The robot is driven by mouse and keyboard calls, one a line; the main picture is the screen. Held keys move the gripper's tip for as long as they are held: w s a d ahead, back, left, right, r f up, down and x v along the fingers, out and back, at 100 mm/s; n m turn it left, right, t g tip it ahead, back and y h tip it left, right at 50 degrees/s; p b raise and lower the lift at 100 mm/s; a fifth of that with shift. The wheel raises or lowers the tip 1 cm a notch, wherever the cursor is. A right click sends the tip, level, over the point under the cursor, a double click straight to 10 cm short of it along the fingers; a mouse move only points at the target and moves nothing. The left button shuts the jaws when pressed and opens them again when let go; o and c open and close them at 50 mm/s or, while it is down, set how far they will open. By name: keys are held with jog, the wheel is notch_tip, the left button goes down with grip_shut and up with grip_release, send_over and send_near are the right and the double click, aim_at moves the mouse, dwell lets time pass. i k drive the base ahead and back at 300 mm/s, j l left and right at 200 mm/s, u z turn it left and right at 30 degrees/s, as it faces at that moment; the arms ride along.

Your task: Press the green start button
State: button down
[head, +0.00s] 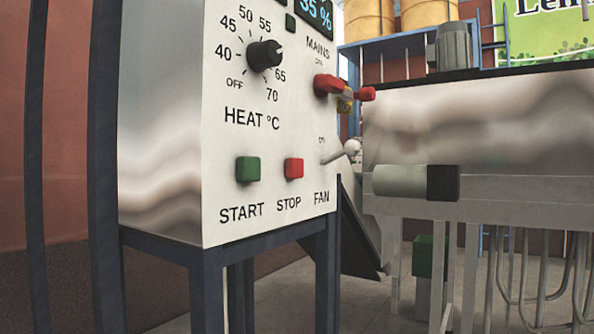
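The green start button (248,169) is a square block standing out from the front of a white control panel (225,60), above the word START. A red stop button (294,168) sits to its right, above the word STOP. Nothing covers the green button, and I cannot tell from this view whether it is pressed in. My gripper does not show in the head view.
The panel also bears a black heat knob (264,55), a red mains handle (328,86) and a fan lever (341,152). A dark blue stand (250,248) holds the box. A metal machine (480,130) stands at the right; dark posts (100,160) rise at the left.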

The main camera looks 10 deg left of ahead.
aim_at(248, 168)
jog(key=u, duration=2.7)
jog(key=k, duration=1.1)
